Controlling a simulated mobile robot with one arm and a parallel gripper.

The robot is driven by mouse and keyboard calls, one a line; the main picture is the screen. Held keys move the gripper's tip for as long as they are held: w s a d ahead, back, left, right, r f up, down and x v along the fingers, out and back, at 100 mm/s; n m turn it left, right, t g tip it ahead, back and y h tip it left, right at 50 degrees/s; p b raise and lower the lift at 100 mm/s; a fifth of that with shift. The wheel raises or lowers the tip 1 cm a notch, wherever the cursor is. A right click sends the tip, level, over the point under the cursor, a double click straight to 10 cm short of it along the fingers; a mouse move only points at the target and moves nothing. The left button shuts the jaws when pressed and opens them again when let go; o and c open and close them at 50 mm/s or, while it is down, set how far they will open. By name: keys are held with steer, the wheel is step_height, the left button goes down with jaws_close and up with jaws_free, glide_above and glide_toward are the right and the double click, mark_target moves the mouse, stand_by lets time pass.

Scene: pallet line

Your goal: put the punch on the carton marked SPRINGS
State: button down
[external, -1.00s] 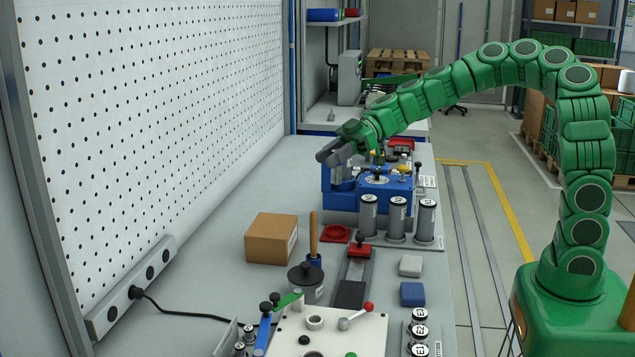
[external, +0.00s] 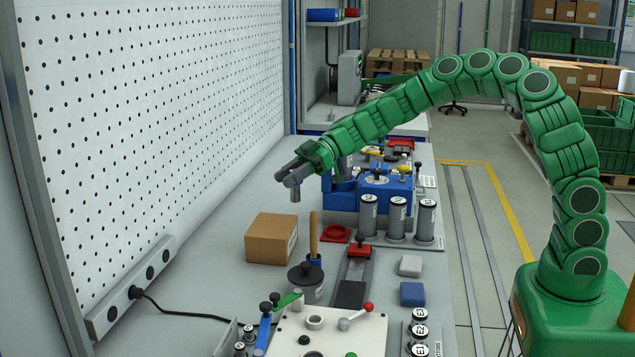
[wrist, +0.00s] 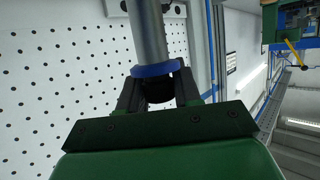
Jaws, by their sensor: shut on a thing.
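My gripper (external: 287,174) is shut on the punch (external: 295,194), a grey metal cylinder. In the wrist view the punch (wrist: 149,35) shows a blue collar and a dark end between my fingers (wrist: 157,92). The brown carton (external: 266,238) stands closed on the bench, left of the middle, apart from the punch. A pale label is on its right side, but I cannot read it. The carton's flat top is bare.
A wooden-handled tool (external: 314,235) stands upright just right of the carton. A red dish (external: 336,234), several grey cylinders (external: 397,215) and a blue fixture (external: 341,197) are further right. The pegboard wall (external: 160,110) borders the left. The bench behind the carton is clear.

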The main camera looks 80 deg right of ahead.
steer(key=shift+w+f, duration=0.6)
steer(key=shift+f, duration=0.6)
steer(key=shift+w+f, duration=0.55)
steer(key=shift+f, duration=0.7)
steer(key=shift+w+f, duration=0.6)
steer(key=shift+f, duration=0.6)
steer(key=shift+d, duration=0.1)
steer(key=c, duration=0.8)
jaws_free()
steer(key=v, duration=1.2)
steer(key=shift+r, duration=0.1)
